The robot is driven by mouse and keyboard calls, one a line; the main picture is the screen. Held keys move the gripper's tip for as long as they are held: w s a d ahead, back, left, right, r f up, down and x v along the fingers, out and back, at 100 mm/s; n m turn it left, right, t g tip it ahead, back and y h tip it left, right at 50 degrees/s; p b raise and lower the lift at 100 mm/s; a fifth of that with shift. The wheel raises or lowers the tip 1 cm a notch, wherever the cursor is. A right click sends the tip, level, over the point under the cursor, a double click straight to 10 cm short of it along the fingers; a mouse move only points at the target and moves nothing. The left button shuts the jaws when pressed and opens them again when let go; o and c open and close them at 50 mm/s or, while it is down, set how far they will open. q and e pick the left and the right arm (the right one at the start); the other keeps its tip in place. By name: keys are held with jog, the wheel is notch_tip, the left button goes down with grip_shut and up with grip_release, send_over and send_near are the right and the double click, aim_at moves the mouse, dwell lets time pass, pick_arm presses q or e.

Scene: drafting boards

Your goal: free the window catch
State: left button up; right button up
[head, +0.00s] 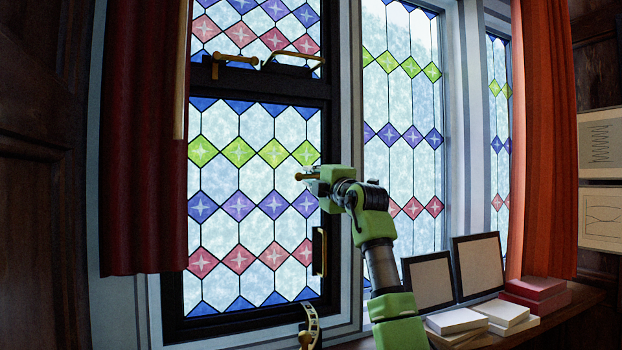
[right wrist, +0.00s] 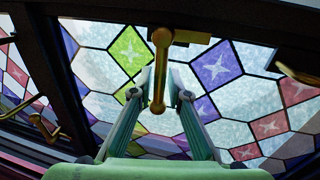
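The window catch is a small brass handle (head: 305,176) on the right edge of the dark-framed leaded window (head: 325,145). In the right wrist view the brass handle (right wrist: 161,62) runs down from its mount, and its rounded end lies between my green fingers. My right gripper (head: 314,180) reaches the catch from the right. In the right wrist view the right gripper (right wrist: 159,82) has its fingertips close on both sides of the handle and looks shut on it. Part of the handle is hidden by the gripper in the head view. My left gripper is not in view.
Two brass fittings (head: 290,57) sit on the upper crossbar. A brass plate (head: 318,250) and a curved stay (head: 312,322) are lower on the window. Red curtains (head: 140,140) hang at the sides.

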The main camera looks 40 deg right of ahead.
jog(key=v, duration=1.2)
jog(key=shift+f, duration=0.15)
dwell(0.4)
